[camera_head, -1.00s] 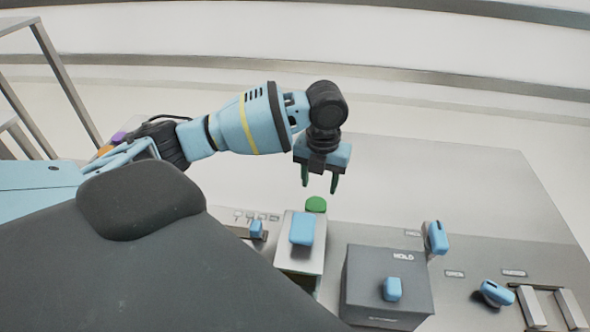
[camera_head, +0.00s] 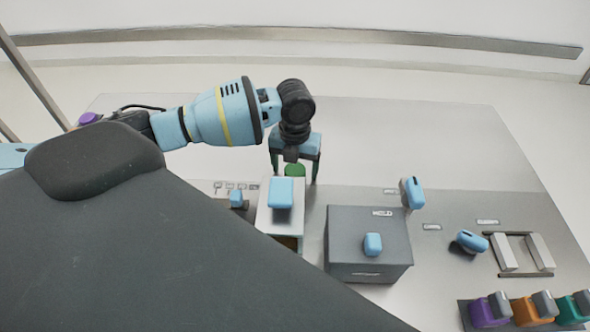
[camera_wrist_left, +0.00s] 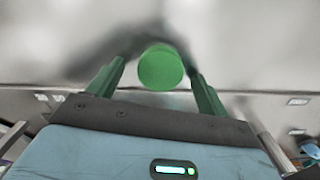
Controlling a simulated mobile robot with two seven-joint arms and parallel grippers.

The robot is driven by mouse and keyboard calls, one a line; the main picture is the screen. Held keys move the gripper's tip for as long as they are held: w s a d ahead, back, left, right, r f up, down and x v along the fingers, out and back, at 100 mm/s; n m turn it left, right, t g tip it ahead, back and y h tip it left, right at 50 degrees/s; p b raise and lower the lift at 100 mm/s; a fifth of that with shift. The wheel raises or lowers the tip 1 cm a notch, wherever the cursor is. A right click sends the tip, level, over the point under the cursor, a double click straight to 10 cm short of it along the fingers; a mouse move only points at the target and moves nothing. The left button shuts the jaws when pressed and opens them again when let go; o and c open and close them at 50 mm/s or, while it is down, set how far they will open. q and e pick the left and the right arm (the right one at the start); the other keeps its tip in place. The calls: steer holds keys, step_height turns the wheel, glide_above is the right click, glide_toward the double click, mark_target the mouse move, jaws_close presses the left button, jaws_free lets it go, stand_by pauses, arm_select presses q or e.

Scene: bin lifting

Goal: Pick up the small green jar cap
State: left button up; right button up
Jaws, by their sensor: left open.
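The small green jar cap (camera_head: 294,170) stands on the table, just behind a pale box with a light-blue handle. My left gripper (camera_head: 295,178) is over the cap, its two green fingers apart on either side of it. In the left wrist view the round top of the cap (camera_wrist_left: 161,68) shows between and a little beyond the open fingers of my left gripper (camera_wrist_left: 153,72). I cannot tell whether a finger touches it. My right gripper is not in view.
The pale box (camera_head: 265,215) and a grey box (camera_head: 368,250) with blue handles stand in front of the cap. Blue-handled parts (camera_head: 471,241) and coloured blocks (camera_head: 490,310) lie to the right. The table behind the cap is clear.

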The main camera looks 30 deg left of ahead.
mark_target(295, 170)
arm_select(q)
steer(key=shift+c, duration=0.5)
steer(key=c, duration=0.9)
steer(key=shift+c, duration=0.2)
steer(key=shift+r, duration=0.1)
step_height(295, 170, up, 10)
